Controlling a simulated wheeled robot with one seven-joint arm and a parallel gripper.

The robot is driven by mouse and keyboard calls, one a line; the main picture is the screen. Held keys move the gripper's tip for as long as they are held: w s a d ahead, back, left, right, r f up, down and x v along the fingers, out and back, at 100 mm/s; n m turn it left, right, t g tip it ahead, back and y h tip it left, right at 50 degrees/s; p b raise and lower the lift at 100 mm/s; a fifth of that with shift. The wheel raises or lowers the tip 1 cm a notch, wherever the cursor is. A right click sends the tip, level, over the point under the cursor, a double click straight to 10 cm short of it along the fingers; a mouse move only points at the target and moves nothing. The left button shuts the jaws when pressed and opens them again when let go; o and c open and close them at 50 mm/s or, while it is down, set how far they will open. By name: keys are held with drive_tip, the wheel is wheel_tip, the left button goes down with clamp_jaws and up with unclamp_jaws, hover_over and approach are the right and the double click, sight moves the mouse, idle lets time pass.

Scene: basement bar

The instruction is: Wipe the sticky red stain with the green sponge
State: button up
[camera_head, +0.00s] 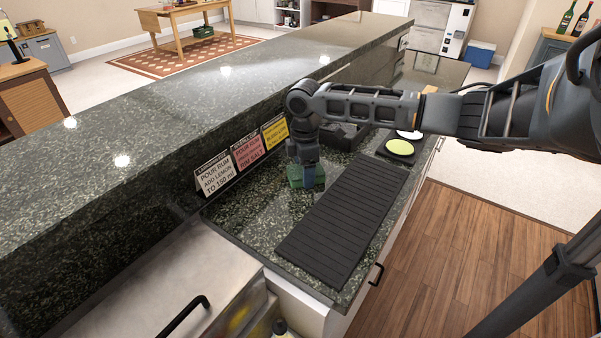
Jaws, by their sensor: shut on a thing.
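My gripper (308,178) points down over the dark green speckled lower counter (240,208), between the cards and the black mat. It is shut on the green sponge (295,176), a small green block whose sides show around the fingers. The sponge is at or very near the counter surface; I cannot tell whether it touches. No red stain shows; the sponge, gripper and arm hide part of the counter.
Three recipe cards, white (215,174), pink (248,149) and yellow (274,130), stand along the raised bar ledge. A black ribbed mat (345,220) lies right of the sponge. A yellow-green disc (400,147) lies beyond it. Bare counter shows at front left.

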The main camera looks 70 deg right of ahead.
sight(286, 197)
drive_tip(key=shift+a, duration=0.1)
